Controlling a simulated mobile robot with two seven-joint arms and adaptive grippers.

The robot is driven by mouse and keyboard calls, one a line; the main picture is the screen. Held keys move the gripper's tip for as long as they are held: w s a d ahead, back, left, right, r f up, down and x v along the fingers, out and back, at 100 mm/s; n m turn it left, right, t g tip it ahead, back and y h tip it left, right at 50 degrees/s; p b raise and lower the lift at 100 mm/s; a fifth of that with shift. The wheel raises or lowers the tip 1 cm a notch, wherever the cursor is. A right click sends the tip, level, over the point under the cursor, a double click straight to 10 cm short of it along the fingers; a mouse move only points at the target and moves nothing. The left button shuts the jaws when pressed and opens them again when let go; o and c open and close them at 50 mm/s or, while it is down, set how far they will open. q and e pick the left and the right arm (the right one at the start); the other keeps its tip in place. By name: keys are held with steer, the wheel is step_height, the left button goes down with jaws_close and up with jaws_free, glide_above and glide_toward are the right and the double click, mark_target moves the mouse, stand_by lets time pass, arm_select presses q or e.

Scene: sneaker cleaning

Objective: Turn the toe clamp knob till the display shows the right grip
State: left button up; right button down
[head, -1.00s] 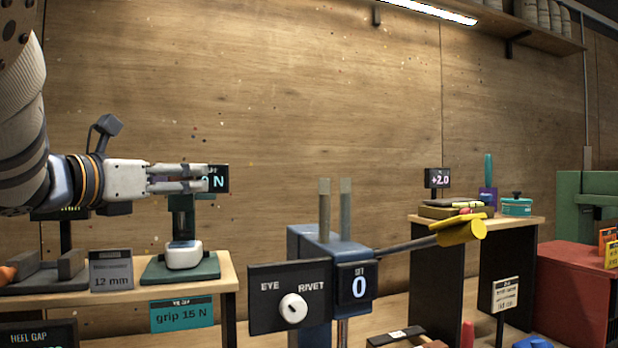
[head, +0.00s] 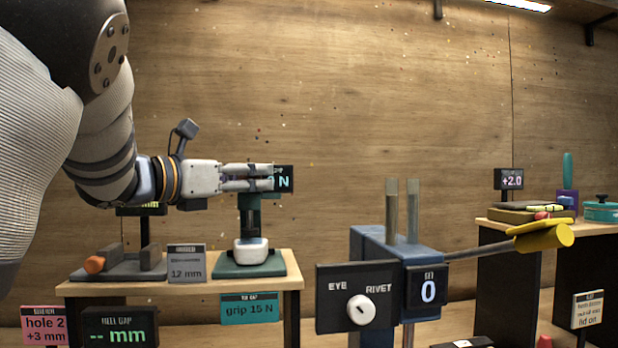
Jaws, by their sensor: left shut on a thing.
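The toe clamp is a dark green post (head: 249,217) on a green base, with a white rounded block (head: 250,252) under it. Its small dark display (head: 285,179) ends in "N"; my fingers cover part of the number, so I cannot read it in full. A teal card (head: 250,309) below reads "grip 15 N". My left gripper (head: 262,177) comes in level from the left, its fingers shut at the top of the post. The knob between them is hidden by the fingers. My right gripper is not in view.
A grey "12 mm" card (head: 186,263) and a heel gap display (head: 120,328) are at left.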

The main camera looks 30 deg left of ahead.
arm_select(q)
steer(key=m+g+h, duration=0.1)
steer(key=m+h, duration=0.1)
steer(key=h, duration=0.1)
steer(key=m+g+h, duration=0.1)
steer(key=m+h, duration=0.1)
steer(key=h, duration=0.1)
steer(key=shift+a+m+g+h, duration=0.1)
steer(key=shift+m+g+h, duration=1.9)
steer(key=shift+g+h, duration=0.1)
steer(key=shift+h, duration=0.2)
steer(key=shift+g, duration=0.3)
steer(key=o, duration=1.2)
steer(key=shift+c, duration=0.2)
step_height(320, 180, up, 10)
